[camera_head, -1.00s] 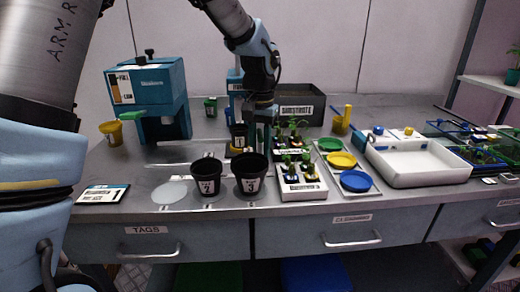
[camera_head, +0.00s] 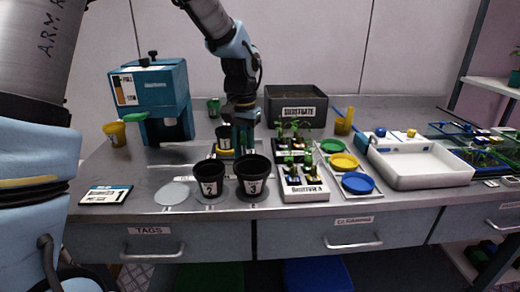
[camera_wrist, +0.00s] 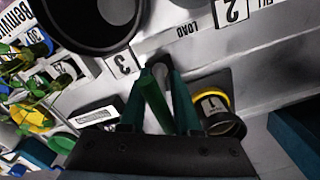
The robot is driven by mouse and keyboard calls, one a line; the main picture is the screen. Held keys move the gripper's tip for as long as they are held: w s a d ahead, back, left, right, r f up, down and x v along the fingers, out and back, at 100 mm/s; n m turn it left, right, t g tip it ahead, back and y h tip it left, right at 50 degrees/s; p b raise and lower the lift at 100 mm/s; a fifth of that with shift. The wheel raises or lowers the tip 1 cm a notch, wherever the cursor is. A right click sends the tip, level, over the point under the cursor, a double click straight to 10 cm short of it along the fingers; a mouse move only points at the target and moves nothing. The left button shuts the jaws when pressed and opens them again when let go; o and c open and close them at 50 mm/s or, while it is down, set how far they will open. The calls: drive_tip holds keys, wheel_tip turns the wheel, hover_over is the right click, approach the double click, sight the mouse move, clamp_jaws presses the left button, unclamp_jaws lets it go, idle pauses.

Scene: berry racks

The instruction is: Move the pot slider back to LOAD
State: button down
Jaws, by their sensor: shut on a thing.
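The pot slider (camera_head: 222,153) shows as a yellow-edged base behind the two front pots. A small dark pot (camera_head: 223,136) stands on it; in the wrist view this pot (camera_wrist: 217,118) has a yellow ring and a pale label. My gripper (camera_head: 243,150) is just right of the pot, low over the bench. A LOAD label (camera_wrist: 187,31) lies on the bench surface beyond the fingertips, with part of a FILL label (camera_wrist: 266,4) farther right.
Black pots marked 2 (camera_head: 209,183) and 3 (camera_head: 252,180) stand in front of my gripper. A seedling tray (camera_head: 304,191) is close on the right. The teal filling machine (camera_head: 150,90) stands at the left, and a dark substrate bin (camera_head: 297,110) behind.

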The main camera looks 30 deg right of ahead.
sight(224, 152)
drive_tip(key=a, duration=0.1)
drive_tip(key=w+a, duration=0.1)
drive_tip(key=a, duration=0.1)
drive_tip(key=w+a, duration=0.1)
drive_tip(key=shift+w+a+p, duration=0.1)
drive_tip(key=shift+a+p, duration=0.2)
drive_tip(key=c, duration=0.8)
unclamp_jaws()
drive_tip(key=shift+c, duration=0.2)
wheel_tip(224, 152, up, 11)
drive_tip(key=b, duration=0.1)
drive_tip(key=shift+f, duration=0.1)
